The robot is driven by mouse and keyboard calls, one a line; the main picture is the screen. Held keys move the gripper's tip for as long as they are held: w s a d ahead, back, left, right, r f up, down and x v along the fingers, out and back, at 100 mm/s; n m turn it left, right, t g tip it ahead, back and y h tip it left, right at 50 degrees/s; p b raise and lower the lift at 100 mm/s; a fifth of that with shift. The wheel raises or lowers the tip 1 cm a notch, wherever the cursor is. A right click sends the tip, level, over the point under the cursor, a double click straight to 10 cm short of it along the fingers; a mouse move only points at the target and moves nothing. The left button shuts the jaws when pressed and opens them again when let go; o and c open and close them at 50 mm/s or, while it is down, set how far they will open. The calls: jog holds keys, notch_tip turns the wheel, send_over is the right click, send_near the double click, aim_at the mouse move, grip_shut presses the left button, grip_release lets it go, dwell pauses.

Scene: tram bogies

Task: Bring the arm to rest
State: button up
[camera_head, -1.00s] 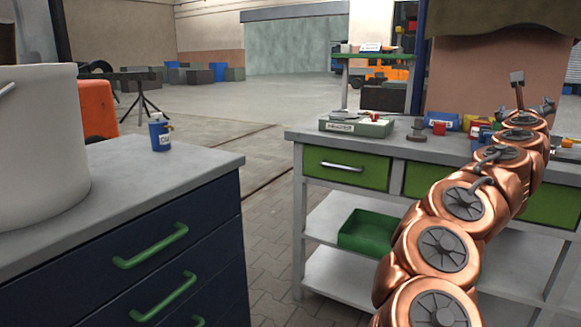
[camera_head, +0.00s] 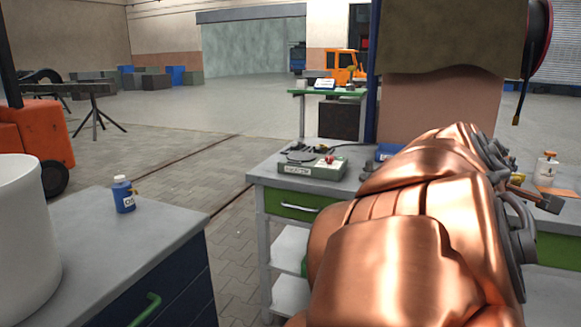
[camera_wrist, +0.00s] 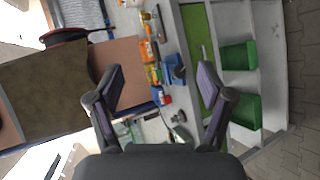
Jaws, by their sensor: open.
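My arm, in copper-coloured links, fills the lower right of the head view. It is folded up close to the camera and covers much of the workbench (camera_head: 262,174). My gripper (camera_wrist: 162,75) is open and empty in the wrist view, its two dark fingers well apart. Only a small dark part of it seems to show past the arm at the right of the head view. In the wrist view the bench with its green drawer front (camera_wrist: 197,50) appears turned on its side, beyond the fingers. I cannot tell the exact gap between gripper and bench.
A grey tester box (camera_head: 312,168) stands on the bench's left end. Small coloured boxes (camera_wrist: 152,73) and green bins (camera_wrist: 240,55) show in the wrist view. A dark blue cabinet (camera_head: 165,290) at left carries a white container (camera_head: 25,230) and a blue bottle (camera_head: 123,195). Paved floor between is clear.

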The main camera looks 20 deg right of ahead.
jog(key=s+a+f+m+g+y+p, duration=0.1)
jog(key=s+a+f+m+y+p, duration=0.1)
jog(key=a+f+y+p, duration=0.45)
jog(key=s+a+f+m+g+y+p, duration=0.1)
jog(key=s+a+f, duration=0.15)
jog(key=a, duration=0.75)
jog(key=s+a+f+g+y+p, duration=0.2)
jog(key=s+a+p, duration=0.1)
jog(key=s+a, duration=0.3)
jog(key=s+a+f+m+g+y+p, duration=0.1)
jog(key=s+a+f+g+y+p, duration=0.1)
jog(key=s+a, duration=0.5)
jog(key=a+y+p, duration=0.1)
jog(key=a, duration=0.3)
jog(key=shift+s+f+g, duration=0.2)
jog(key=shift+f+g, duration=0.05)
jog(key=shift+g, duration=0.05)
